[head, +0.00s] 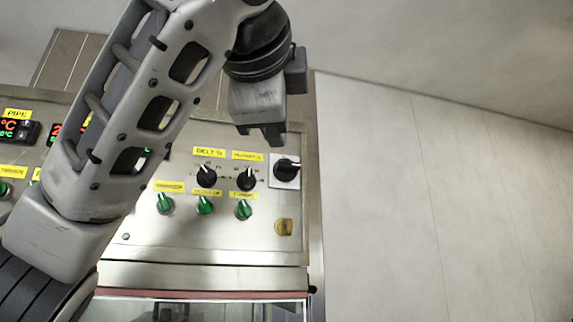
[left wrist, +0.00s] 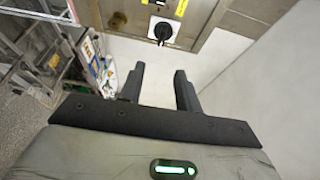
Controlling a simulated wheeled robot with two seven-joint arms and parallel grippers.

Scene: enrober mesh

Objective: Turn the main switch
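The main switch appears to be the black rotary knob on a white square plate (head: 285,171) at the right end of the steel control panel. It also shows in the left wrist view at the top centre, as a black knob (left wrist: 162,32) on its white plate. My left gripper (head: 262,138) is just above and left of the switch in the head view. Its two fingers (left wrist: 159,85) are apart with nothing between them, and the knob shows beyond the fingertips. No contact with the switch shows. My right gripper is not in view.
The panel (head: 200,240) holds two smaller black dials (head: 206,176), several green knobs (head: 204,206) and a yellowish knob (head: 284,227) below the switch. My left arm hides part of the panel and its displays. Bare pale floor or wall surface lies right of the panel.

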